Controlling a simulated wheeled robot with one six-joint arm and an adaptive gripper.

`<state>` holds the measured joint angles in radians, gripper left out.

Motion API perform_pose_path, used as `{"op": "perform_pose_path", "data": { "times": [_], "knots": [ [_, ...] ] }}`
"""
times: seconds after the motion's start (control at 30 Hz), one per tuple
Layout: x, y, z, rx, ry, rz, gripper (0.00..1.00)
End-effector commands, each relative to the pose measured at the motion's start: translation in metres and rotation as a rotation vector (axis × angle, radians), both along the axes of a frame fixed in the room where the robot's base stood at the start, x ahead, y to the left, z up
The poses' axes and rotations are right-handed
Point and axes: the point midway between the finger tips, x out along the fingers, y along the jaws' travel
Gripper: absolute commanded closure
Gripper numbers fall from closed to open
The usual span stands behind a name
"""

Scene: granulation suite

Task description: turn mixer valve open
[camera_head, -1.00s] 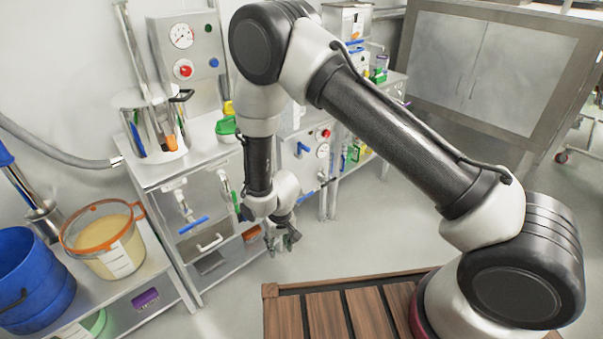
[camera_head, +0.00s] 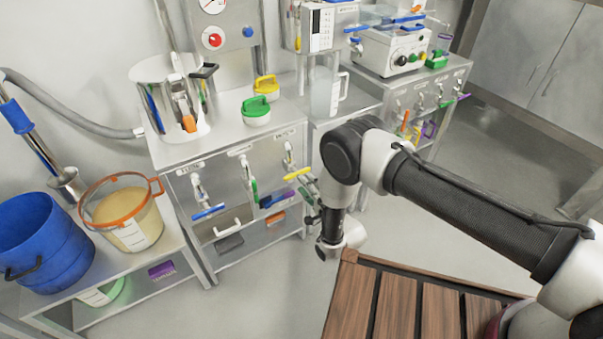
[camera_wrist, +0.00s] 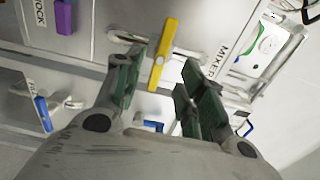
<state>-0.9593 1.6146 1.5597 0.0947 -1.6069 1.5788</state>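The mixer valve shows as a yellow lever handle (camera_head: 298,174) at the right end of the row of valves on the steel cabinet front. It lies nearly level, crosswise to its upright pipe. In the wrist view the yellow handle (camera_wrist: 162,52) runs roughly along the line of the MIXER label (camera_wrist: 219,61) beside it. My gripper (camera_head: 312,203) is right at the handle, in front of the panel. In the wrist view my gripper (camera_wrist: 156,78) is open, with one finger on each side of the handle's near part. I cannot tell whether either finger touches it.
A slatted wooden platform (camera_head: 400,315) is at the lower right. Grey floor lies open between it and the cabinet.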

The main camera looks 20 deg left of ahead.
Motion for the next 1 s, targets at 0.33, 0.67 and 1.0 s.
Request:
{"op": "perform_pose_path", "data": {
  "times": [0.33, 0.67, 1.0],
  "knots": [
    [0.036, 0.041, -0.001, -0.004, -0.002, -0.001, 0.61],
    [0.044, 0.051, 0.000, -0.006, -0.002, -0.001, 0.61],
    [0.044, 0.051, 0.000, -0.006, -0.002, -0.001, 1.00]
  ]
}}
